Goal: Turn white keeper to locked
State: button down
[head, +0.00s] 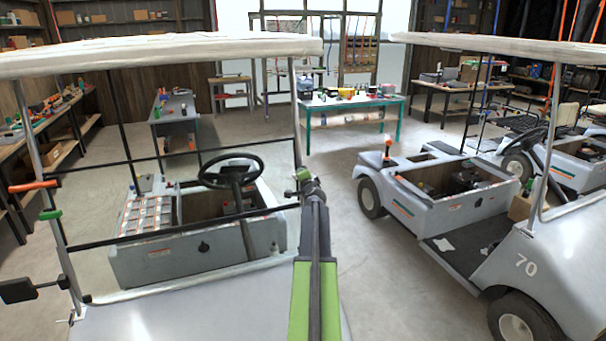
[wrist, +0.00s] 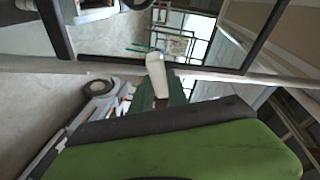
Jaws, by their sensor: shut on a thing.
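The white keeper (wrist: 155,66) shows in the wrist view as a short pale tab beside the roof post (wrist: 215,75). My gripper (wrist: 161,88) is shut on it, with dark green jaws around its lower part. In the head view my arm reaches forward to the cart's right roof post (head: 297,125), and my gripper (head: 306,184) is at that post. The keeper is too small or hidden to make out there. How far it is turned cannot be told.
The near cart has a white roof (head: 160,52), a steering wheel (head: 231,171) and black cross bars. Its left post carries an orange handle (head: 33,186) and a green handle (head: 50,214). A second cart (head: 450,205) stands at right, with open floor between.

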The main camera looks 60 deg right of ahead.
jog(key=shift+w+r+m+g+p, duration=0.15)
jog(key=shift+m+p, duration=0.25)
jog(key=shift+m, duration=0.55)
jog(key=shift+r+m+g+p, duration=0.15)
jog(key=shift+m+p, duration=0.25)
jog(key=shift+m, duration=0.55)
jog(key=c, duration=1.3)
grip_release()
jog(key=shift+a, duration=0.1)
jog(key=p+v, duration=0.3)
jog(key=v, duration=1.4)
jog(key=shift+r+p, duration=0.25)
jog(key=shift+p, duration=0.05)
